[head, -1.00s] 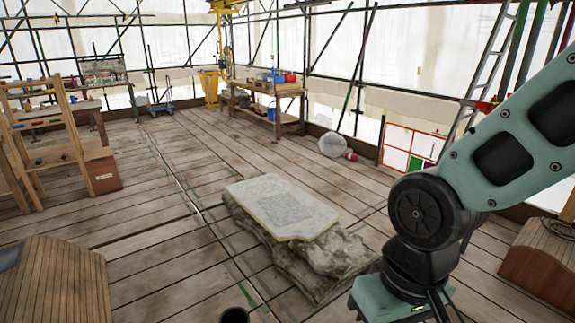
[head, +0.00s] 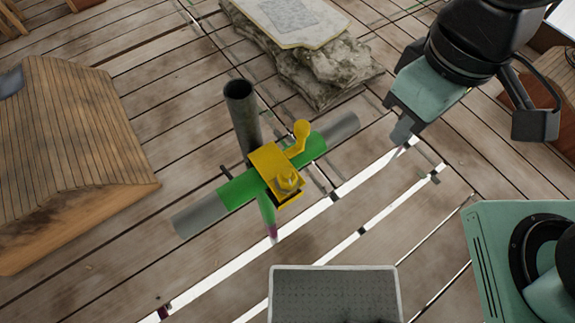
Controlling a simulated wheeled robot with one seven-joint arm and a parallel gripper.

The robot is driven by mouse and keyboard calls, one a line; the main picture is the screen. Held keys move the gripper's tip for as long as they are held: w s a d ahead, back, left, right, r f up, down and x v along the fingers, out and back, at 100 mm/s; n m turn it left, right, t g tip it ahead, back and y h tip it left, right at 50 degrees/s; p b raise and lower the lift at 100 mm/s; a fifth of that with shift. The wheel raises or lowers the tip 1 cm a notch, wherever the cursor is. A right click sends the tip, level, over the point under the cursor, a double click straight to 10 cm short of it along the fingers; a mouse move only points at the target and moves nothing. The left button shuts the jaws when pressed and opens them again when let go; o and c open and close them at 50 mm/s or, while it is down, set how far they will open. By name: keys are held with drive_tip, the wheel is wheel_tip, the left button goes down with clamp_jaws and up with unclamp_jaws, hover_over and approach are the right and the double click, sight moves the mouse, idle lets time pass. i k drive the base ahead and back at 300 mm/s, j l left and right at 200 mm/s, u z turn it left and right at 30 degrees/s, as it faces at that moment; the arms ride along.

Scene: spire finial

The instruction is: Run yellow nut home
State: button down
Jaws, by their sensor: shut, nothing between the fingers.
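A yellow nut (head: 287,181) sits on the upper face of a yellow clamp (head: 267,160), toward its near right side. A yellow paddle-shaped piece (head: 301,133) sticks up at the clamp's far side. The clamp sits over a grey tube with a green band (head: 238,191), close to an upright grey tube (head: 242,112). The nut's thread and seating are too small to tell. My gripper (head: 402,134) is shut and empty, to the right of the clamp and clearly apart from it in the picture.
A stone block with a pale slab (head: 290,18) lies beyond the tubes. A slatted wooden piece (head: 75,150) stands at left. A grey textured tray or panel (head: 335,295) is at the near edge. Bright gaps cross the plank floor (head: 140,65).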

sight(290, 186)
drive_tip(key=u, duration=1)
drive_tip(key=l+u, duration=0.2)
drive_tip(key=j+z, duration=0.5)
drive_tip(key=k+l+u, duration=0.5)
drive_tip(key=k+l, duration=0.05)
drive_tip(key=l, duration=0.1)
